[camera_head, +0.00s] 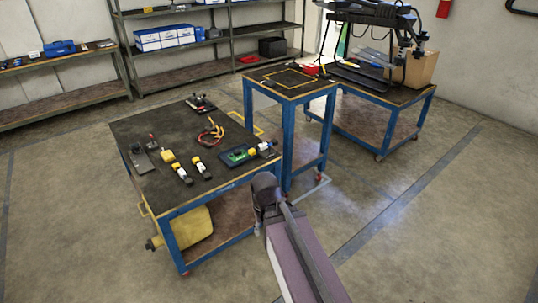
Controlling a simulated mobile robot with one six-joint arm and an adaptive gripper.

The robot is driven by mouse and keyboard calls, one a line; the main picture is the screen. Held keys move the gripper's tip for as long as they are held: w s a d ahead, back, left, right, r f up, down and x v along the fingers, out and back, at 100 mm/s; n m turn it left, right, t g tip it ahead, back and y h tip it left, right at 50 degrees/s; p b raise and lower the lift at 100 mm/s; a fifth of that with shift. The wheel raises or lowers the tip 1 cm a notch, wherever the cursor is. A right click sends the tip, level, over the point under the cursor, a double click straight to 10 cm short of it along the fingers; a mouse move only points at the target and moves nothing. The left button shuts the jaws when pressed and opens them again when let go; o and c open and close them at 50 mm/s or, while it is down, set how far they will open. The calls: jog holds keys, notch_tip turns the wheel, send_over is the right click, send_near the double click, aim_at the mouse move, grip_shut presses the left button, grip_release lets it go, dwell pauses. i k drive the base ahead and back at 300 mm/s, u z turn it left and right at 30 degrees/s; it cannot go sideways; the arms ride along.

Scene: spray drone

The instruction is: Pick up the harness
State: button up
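The harness is most likely the looped bundle of red and yellow wires (210,134) lying on the dark top of the near blue-legged table (140,122), toward its back right. It lies loose, with nothing on top of it that I can see. My own arm comes up from the bottom of the view, and its dark joint ends in front of the table's front right corner. I cannot make out any gripper fingers. Nothing of mine touches the wire bundle.
Around the bundle lie a small dark device (200,103), a green circuit board (238,154), and several yellow-and-white parts (182,174). A yellow tank (190,232) sits on the lower shelf. A second blue table (290,82) stands behind right. Floor in front is clear.

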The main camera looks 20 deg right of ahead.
aim_at(252, 151)
jog(key=k, duration=0.75)
jog(key=u, duration=0.35)
jog(key=i, duration=0.4)
jog(key=u, duration=0.65)
jog(key=i, duration=1.5)
jog(key=z, duration=0.55)
jog(key=i, duration=0.65)
jog(key=z, duration=0.5)
